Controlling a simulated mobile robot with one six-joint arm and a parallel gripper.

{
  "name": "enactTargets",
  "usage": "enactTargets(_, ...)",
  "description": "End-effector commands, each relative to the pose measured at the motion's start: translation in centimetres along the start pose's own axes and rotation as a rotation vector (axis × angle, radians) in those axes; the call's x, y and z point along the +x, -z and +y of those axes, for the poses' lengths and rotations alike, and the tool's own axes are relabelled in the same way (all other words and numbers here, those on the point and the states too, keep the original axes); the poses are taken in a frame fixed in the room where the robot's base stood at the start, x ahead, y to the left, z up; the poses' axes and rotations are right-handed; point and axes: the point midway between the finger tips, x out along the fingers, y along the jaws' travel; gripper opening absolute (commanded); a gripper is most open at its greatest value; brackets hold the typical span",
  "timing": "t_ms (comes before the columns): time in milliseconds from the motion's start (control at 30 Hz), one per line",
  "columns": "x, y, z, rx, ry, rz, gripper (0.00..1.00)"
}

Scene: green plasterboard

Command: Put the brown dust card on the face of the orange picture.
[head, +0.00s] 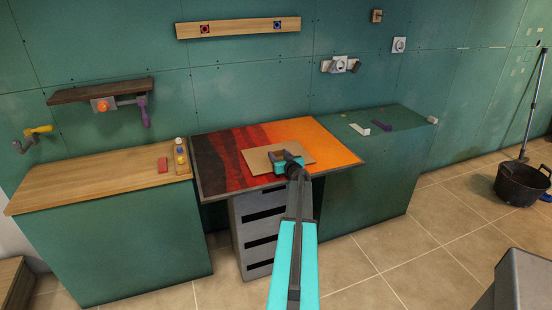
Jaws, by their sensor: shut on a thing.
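The orange picture (335,146), dark at the left and red to orange at the right, lies face up on a grey drawer unit (254,215). The flat brown dust card (256,161) is over the middle of its face. My gripper (278,158) reaches in from the front and is shut on the card. Whether the card touches the picture or is held just above it I cannot tell. The gripper covers part of the card.
A wood-topped green cabinet (90,180) with a red block (162,164) and small bottles stands at the left. A green counter (395,125) with white and purple pieces stands at the right. A black bucket (521,183) is on the floor at far right.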

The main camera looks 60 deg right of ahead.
Motion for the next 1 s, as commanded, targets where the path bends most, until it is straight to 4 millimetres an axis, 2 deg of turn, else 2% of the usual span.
enactTargets(667, 0.08, -0.48, 0.04, 0.0, 0.0, 0.0, 0.12)
enactTargets(700, 0.07, -0.52, 0.07, 0.0, -0.001, 0.0, 0.49)
enactTargets(800, 0.05, -0.52, 0.11, 0.0, -0.001, 0.0, 0.65)
enactTargets(1000, 0.03, -0.53, 0.17, 0.0, -0.002, 0.0, 0.65)
